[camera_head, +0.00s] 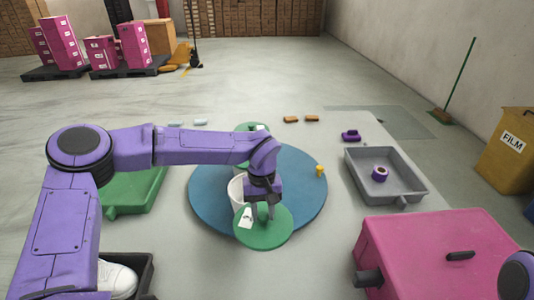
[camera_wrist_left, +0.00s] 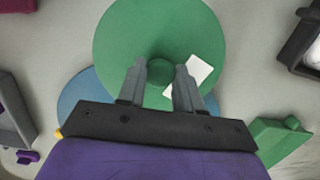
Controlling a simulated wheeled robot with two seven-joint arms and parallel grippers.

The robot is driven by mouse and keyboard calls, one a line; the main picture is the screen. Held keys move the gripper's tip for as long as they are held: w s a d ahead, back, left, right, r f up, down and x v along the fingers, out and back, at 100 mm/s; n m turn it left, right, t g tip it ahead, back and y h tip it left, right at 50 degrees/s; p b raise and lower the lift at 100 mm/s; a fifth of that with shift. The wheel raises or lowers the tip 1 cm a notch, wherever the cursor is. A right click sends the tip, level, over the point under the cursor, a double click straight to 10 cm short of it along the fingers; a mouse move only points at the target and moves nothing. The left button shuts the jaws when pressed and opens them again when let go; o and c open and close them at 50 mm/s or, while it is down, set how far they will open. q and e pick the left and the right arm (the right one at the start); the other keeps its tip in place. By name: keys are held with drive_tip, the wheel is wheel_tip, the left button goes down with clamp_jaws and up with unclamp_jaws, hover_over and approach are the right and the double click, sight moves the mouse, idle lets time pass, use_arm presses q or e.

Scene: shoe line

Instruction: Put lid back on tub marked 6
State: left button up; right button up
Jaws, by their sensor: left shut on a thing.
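My left gripper (camera_head: 262,212) is shut on the small knob of a round green lid (camera_head: 270,240) with a white label (camera_head: 246,218). I cannot read the label's mark. In the left wrist view the knob (camera_wrist_left: 160,71) sits between the two fingers. The lid overhangs the near edge of the blue round table (camera_head: 305,185). A white tub (camera_head: 236,190) stands on that table just behind and left of the lid, partly hidden by my gripper and arm. A second green lid (camera_head: 243,128) shows at the back, mostly behind my arm. My right gripper is out of view.
A grey tray (camera_head: 410,190) with a purple roll (camera_head: 380,173) lies right of the blue table. A pink box (camera_head: 430,235) is at front right. A green container (camera_head: 130,195) and a dark tray with a white shoe (camera_head: 118,280) are left. A small yellow thing (camera_head: 320,170) is on the blue table.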

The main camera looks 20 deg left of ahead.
use_arm(q)
drive_tip(key=w+r+n+p, duration=0.1)
drive_tip(key=n, duration=0.2)
drive_tip(key=w+a+n+p, duration=0.1)
drive_tip(key=w+n, duration=0.1)
drive_tip(key=n, duration=0.2)
drive_tip(key=w+a+r+n+t+p, duration=0.1)
drive_tip(key=n, duration=0.3)
drive_tip(key=shift+w+r+h+p, duration=0.35)
drive_tip(key=shift+h+p, duration=0.05)
drive_tip(key=w+a+r+n+t+y+p, duration=0.1)
drive_tip(key=w+a+n+p, duration=0.35)
drive_tip(key=n, duration=0.95)
drive_tip(key=w+a+r+n+y+p, duration=0.1)
drive_tip(key=w+a+n+p, duration=0.35)
drive_tip(key=n, duration=0.95)
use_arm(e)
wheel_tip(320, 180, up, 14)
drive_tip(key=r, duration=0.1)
use_arm(q)
wheel_tip(320, 180, down, 7)
drive_tip(key=b, duration=0.4)
drive_tip(key=shift+d+n, duration=0.3)
drive_tip(key=shift+n, duration=0.1)
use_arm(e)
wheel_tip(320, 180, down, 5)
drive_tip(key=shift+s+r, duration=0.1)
use_arm(q)
drive_tip(key=shift+s+r, duration=0.1)
drive_tip(key=shift+s, duration=0.05)
